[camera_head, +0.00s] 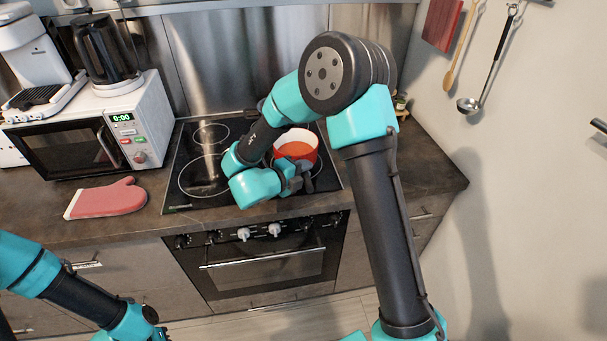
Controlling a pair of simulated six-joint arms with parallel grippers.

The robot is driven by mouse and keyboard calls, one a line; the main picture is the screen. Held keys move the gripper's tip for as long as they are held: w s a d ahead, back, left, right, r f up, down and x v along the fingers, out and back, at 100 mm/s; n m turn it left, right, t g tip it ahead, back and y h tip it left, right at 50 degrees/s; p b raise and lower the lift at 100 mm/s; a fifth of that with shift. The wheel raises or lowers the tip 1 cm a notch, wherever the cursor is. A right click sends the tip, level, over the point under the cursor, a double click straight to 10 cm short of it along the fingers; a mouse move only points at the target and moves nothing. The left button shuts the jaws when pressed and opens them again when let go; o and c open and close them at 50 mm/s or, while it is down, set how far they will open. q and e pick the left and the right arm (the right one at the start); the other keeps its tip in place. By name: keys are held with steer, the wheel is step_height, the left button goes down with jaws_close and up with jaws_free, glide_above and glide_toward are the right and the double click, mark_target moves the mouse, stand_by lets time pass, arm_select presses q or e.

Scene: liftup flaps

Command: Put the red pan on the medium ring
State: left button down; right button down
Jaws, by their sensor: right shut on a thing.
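The red pan (296,148), pale inside with an orange-red bottom, is upright over the right side of the black glass hob (237,192). My right gripper (303,176) is at the pan's near side and shut on it; the exact grip is partly hidden. Rings show on the left of the hob: a small one (210,134) at the back and a large one (205,178) at the front. A ring line shows around the pan at the right. I cannot tell whether the pan touches the glass. My left arm is at the bottom left, its gripper beyond the frame edge.
A white microwave (152,112) with a black kettle (104,50) on top stands left of the hob. A pink oven mitt (106,199) lies on the counter before it. The oven's knobs and handle (262,258) are below the hob. The right counter (436,180) has free room.

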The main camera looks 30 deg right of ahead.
steer(key=shift+w+d, duration=0.25)
steer(key=shift+w, duration=0.3)
steer(key=shift+w+d+f, duration=0.1)
steer(key=shift+w+d, duration=0.2)
steer(key=shift+w, duration=0.1)
steer(key=shift+f, duration=1.75)
steer(key=c, duration=1)
jaws_free()
steer(key=shift+f, duration=0.15)
steer(key=v, duration=1.2)
